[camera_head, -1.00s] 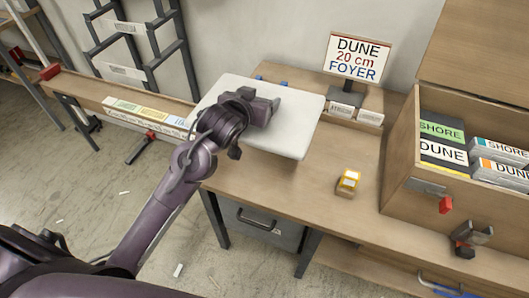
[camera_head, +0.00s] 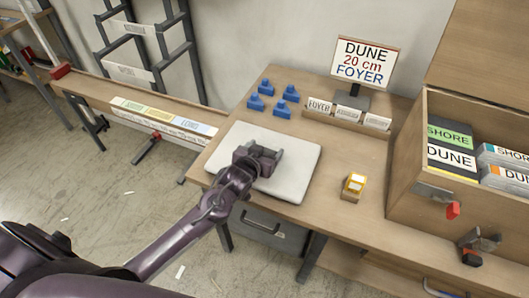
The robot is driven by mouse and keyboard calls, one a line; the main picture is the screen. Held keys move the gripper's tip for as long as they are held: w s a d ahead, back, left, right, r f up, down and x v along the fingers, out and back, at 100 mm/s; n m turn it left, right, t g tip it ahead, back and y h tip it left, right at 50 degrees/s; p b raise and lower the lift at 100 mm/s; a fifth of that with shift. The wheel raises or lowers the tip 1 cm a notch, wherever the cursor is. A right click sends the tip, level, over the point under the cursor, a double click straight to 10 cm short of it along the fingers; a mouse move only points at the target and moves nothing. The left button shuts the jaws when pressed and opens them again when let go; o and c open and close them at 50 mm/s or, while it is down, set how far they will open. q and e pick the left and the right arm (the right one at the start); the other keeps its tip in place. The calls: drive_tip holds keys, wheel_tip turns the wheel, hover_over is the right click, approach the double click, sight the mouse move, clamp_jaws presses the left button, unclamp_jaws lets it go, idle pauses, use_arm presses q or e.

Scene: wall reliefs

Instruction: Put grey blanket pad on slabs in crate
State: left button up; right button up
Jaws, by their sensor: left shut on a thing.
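The pale grey blanket pad (camera_head: 298,186) is a flat square with rounded corners, in the head view at the front left of the workbench. My left gripper (camera_head: 262,160) is shut on the pad, over its middle, and hides part of it; the fingertips' contact is hard to see. I cannot tell whether the pad touches the bench top. The wooden crate (camera_head: 404,160) stands at the right with its lid raised. In it lie slabs, with a green-and-white SHORE and DUNE stack (camera_head: 451,157) at left and white-edged slabs (camera_head: 503,154) at right. My right gripper is not in view.
Several blue blocks (camera_head: 283,110) stand at the back of the bench (camera_head: 330,215). A DUNE 20 cm FOYER sign (camera_head: 365,62) stands behind a card holder (camera_head: 347,118). A latch with a red tab (camera_head: 453,210) is on the crate's front.

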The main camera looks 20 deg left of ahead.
use_arm(q)
drive_tip(key=shift+f, duration=0.55)
drive_tip(key=shift+f, duration=0.2)
drive_tip(key=o, duration=1.2)
drive_tip(key=shift+c, duration=0.2)
